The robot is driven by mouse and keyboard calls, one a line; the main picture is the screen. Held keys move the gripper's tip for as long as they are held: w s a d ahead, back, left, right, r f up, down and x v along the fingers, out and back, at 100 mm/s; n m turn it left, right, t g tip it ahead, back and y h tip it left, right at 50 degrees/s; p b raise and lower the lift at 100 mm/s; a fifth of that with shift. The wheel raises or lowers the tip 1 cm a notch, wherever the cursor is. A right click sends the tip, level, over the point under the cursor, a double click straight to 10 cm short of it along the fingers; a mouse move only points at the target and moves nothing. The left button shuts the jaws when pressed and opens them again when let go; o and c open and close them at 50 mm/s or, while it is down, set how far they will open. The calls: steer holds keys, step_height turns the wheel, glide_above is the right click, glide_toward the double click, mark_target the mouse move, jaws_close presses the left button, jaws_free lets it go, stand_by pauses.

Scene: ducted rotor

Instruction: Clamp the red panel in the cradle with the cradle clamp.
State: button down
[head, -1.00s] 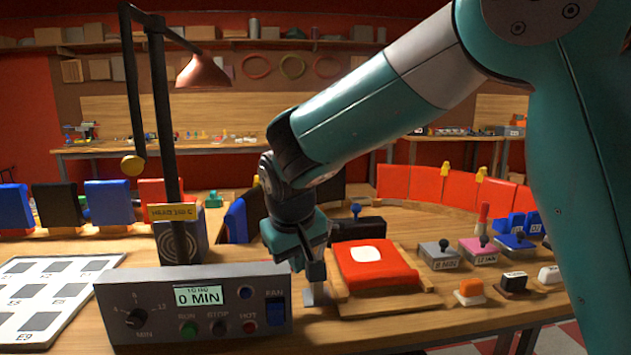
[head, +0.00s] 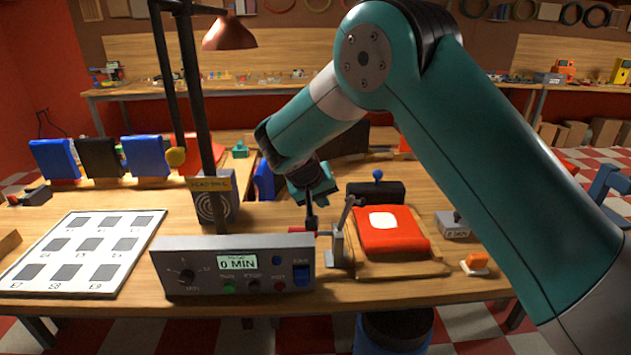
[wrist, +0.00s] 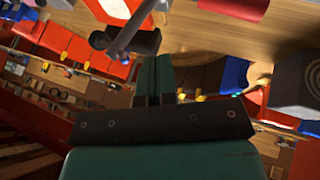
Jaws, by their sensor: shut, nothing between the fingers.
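The red panel (head: 388,240) with a white square on top lies flat in the wooden cradle (head: 408,268). The grey metal cradle clamp (head: 338,247) stands at the cradle's left edge. Its bar rises steeply, leaning right, with the upper end above the panel's left edge and not pressed on it. A thin red piece reaches left from near the clamp's base; I cannot tell if it is the clamp's handle. My gripper (head: 311,224) is shut and empty, pointing down just left of the clamp, close to the red piece. Whether they touch is unclear. My gripper also shows in the wrist view (wrist: 155,80).
A control box (head: 235,265) reading 0 MIN stands at front left, close to the clamp. A lamp (head: 228,32) on dark posts rises behind it. A black block (head: 376,192) with a blue knob is behind the panel. A white card (head: 85,250) lies left.

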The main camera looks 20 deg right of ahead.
steer(key=shift+w+d+f+p, duration=0.1)
steer(key=shift+d+f+p, duration=0.25)
steer(key=shift+d, duration=0.4)
steer(key=shift+d+f+p, duration=0.25)
steer(key=shift+d+f, duration=0.15)
steer(key=shift+d, duration=0.4)
steer(key=shift+w+d+f+p, duration=0.1)
steer(key=shift+d+f+p, duration=0.25)
steer(key=shift+d, duration=0.4)
steer(key=shift+s+b, duration=0.1)
steer(key=shift+b, duration=0.25)
